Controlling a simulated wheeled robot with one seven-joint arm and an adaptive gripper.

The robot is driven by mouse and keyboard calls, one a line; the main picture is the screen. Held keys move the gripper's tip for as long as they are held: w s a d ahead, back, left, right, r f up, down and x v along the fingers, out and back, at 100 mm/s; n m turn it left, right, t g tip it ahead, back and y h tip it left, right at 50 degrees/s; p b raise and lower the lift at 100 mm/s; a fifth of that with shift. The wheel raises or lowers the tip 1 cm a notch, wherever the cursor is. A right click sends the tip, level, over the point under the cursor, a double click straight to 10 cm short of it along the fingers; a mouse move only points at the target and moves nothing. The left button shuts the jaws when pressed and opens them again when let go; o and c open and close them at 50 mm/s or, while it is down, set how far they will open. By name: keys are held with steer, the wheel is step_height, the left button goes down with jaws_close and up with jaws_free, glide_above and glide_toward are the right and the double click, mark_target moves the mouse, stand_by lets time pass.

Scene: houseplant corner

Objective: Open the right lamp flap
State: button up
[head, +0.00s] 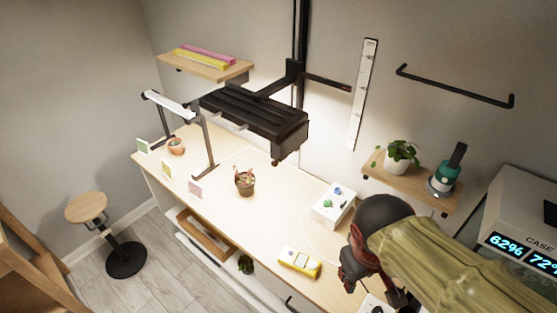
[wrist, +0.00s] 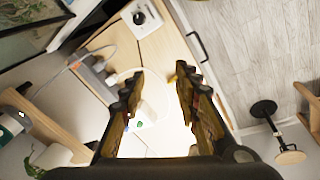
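The black lamp (head: 255,110) hangs over the bench on a dark vertical post in the head view. Its right end is a dark panel (head: 292,138) that slopes down, with a small knob (head: 275,162) below its front corner. I cannot tell which part is the right flap or how far it is open. My gripper (wrist: 160,78) is open and empty in the wrist view, its two fingers well apart. In the head view my gripper (head: 350,268) is low over the bench's right end, well apart from the lamp. I cannot make out the lamp in the wrist view.
On the bench (head: 225,215) stand a basket pot (head: 244,182), a white box (head: 333,203), a yellow device (head: 299,263) and a white light bar on legs (head: 208,150). A shelf (head: 410,187) holds a plant and a teal device. A stool (head: 125,258) stands left.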

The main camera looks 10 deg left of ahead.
steer(key=w+a+f+n+h+p, duration=0.1)
steer(key=w+a+n+h+p, duration=0.35)
steer(key=n, duration=0.25)
steer(key=n+t+h+p, duration=0.3)
steer(key=n+t+p, duration=0.1)
steer(key=n+t, duration=1.1)
glide_toward(273, 165)
steer(key=w+r+n+g, duration=0.1)
steer(key=w+n+g, duration=0.1)
steer(key=w, duration=0.1)
steer(key=x, duration=0.8)
steer(key=shift+s+d+r+b, duration=0.25)
steer(key=shift+d+b, duration=0.1)
steer(key=c, duration=0.8)
jaws_close()
